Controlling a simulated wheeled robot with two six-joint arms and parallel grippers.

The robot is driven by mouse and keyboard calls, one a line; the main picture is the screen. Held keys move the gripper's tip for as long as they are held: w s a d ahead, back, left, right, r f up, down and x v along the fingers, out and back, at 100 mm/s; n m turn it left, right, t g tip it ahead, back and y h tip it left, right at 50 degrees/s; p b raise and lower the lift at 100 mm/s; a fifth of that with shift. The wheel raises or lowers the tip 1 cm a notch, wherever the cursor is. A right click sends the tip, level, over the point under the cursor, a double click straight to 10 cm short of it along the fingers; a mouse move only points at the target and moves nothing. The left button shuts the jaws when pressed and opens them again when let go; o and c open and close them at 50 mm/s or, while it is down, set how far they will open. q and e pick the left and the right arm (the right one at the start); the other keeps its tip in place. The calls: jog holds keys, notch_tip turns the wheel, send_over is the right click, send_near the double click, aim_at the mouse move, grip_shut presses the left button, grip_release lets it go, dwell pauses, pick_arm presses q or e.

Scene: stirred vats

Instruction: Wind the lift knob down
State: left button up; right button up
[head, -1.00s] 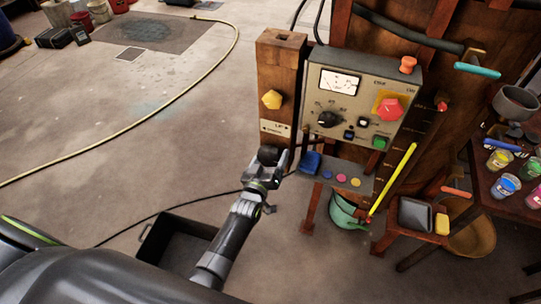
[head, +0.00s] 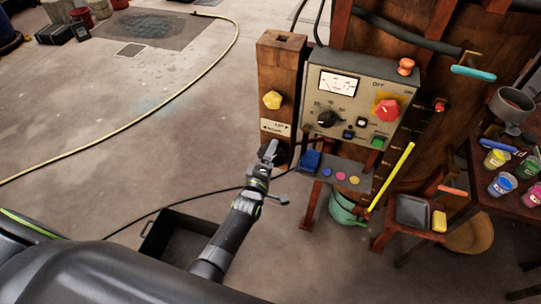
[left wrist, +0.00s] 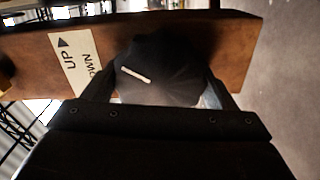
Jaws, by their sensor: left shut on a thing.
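The lift knob is a black faceted knob (left wrist: 165,72) with a white mark line, on the wooden post (head: 277,75) below the UP/DOWN label (head: 276,127). In the left wrist view it sits between the two fingers of my left gripper (left wrist: 160,90), with the white line tilted. In the head view my left gripper (head: 268,158) is at the post's lower end, shut on the knob and hiding most of it. My right gripper is not in view.
A control box (head: 360,100) with a dial, a red knob and buttons stands right of the post. A blue block (head: 310,161) is just right of my gripper. A black bin (head: 180,240) is on the floor below. Open floor lies to the left.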

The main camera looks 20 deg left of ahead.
pick_arm(q)
jog(key=n, duration=0.6)
jog(key=shift+n, duration=0.4)
dwell(0.4)
jog(key=o, duration=1)
jog(key=shift+c, duration=0.2)
jog(key=s+p, duration=0.1)
jog(key=s, duration=1.6)
jog(key=shift+s+a+p, duration=0.15)
jog(key=shift+a+p, duration=0.1)
jog(key=shift+p, duration=0.1)
jog(key=shift+f, duration=0.1)
